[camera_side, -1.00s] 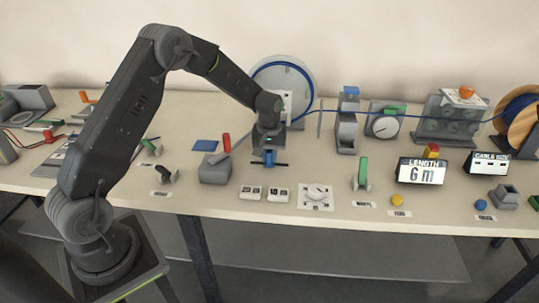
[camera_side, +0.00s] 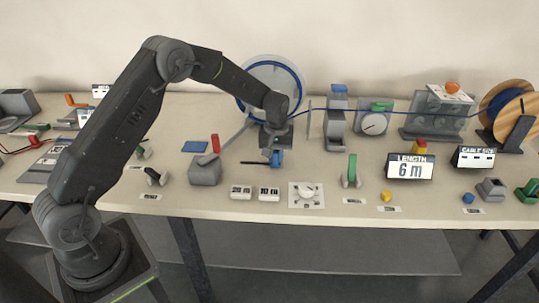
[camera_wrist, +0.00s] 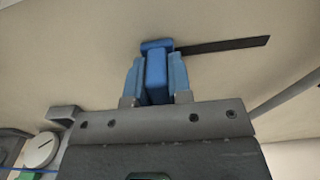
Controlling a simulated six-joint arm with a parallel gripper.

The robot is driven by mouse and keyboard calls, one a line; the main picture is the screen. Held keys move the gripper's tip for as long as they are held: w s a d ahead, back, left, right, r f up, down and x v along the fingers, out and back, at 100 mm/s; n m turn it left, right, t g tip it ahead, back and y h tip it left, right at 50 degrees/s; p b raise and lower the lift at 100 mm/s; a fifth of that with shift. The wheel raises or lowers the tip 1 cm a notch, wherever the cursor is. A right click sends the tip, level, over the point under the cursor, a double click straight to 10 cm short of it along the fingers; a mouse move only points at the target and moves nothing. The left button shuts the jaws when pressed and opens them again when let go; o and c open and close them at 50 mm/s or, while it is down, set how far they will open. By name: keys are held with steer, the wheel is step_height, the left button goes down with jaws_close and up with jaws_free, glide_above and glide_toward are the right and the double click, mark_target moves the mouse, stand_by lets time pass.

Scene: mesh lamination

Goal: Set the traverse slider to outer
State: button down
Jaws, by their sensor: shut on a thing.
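The traverse slider is a blue block (camera_side: 277,159) on a thin dark rail (camera_side: 254,162) in the middle of the bench. In the side view the slider is at the rail's right end, with bare rail showing to its left. In the wrist view the blue slider (camera_wrist: 156,72) stands between the two blue fingers, and the dark rail (camera_wrist: 228,45) runs off to the right. My gripper (camera_side: 275,153) points down and is shut on the slider; it also shows in the wrist view (camera_wrist: 155,82). The gripper partly hides the slider in the side view. I cannot read any position marks.
Behind my gripper is a disc with a blue ring (camera_side: 262,75). A grey block with a red handle (camera_side: 215,143) is to the left. A green lever (camera_side: 352,168) is to the right.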

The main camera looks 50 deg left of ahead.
steer(key=shift+w+d, duration=0.25)
steer(key=c, duration=1.4)
jaws_free()
steer(key=o, duration=0.4)
steer(key=shift+c, duration=0.2)
steer(key=shift+s, duration=0.1)
step_height(320, 180, up, 14)
